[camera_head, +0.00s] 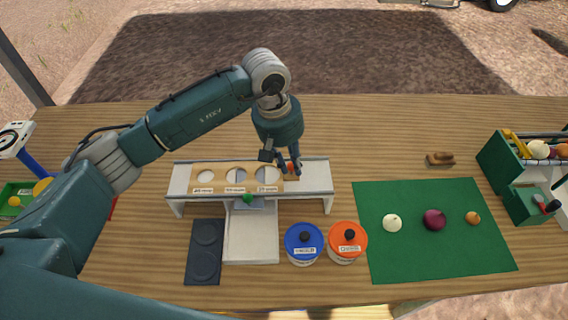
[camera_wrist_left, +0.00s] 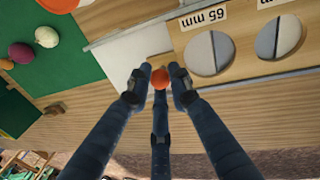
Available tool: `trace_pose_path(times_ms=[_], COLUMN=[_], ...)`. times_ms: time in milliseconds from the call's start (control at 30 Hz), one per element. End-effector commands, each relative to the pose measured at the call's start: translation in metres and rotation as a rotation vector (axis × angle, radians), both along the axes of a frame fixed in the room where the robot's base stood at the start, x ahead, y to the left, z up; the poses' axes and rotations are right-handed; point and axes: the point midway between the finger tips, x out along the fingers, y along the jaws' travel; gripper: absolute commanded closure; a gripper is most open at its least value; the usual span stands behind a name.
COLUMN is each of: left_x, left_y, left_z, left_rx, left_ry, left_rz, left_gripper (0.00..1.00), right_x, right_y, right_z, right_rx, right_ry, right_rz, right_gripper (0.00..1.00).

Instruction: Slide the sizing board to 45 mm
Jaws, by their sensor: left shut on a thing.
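The sizing board (camera_head: 221,179) is a wooden plate with three round holes in a pale raised frame (camera_head: 319,180). Its labels appear to read 45, 55 and 65 mm from left to right. My left gripper (camera_head: 291,168) is at the board's right end, fingers closed around an orange-red knob (camera_wrist_left: 160,78). A green marker (camera_head: 247,199) on the frame's front edge sits between the middle and right holes, above a white chute (camera_head: 250,240). In the left wrist view the board (camera_wrist_left: 236,68) shows the 65 mm hole and a neighbour. My right gripper is not seen.
A blue-lidded jar (camera_head: 304,240) and an orange-lidded jar (camera_head: 347,239) stand right of the chute. A dark two-ring pad (camera_head: 205,250) lies left of it. A green mat (camera_head: 440,255) holds several onions. A green crate (camera_head: 502,166) stands at far right.

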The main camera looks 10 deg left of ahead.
Motion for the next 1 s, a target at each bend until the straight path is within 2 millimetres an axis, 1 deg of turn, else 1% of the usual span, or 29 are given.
trace_pose_path(times_ms=[33, 1000], left_x=[0.000, 0.011], left_y=[-0.005, -0.062], left_z=[-0.001, -0.001], left_rx=[-0.001, -0.002], left_ry=[0.002, 0.002], left_rz=[-0.004, -0.005], left_gripper=[1.00, 1.00], right_x=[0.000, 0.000], right_y=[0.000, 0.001], right_z=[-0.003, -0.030], right_rx=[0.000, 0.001], right_ry=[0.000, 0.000], right_rz=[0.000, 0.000], right_gripper=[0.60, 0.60])
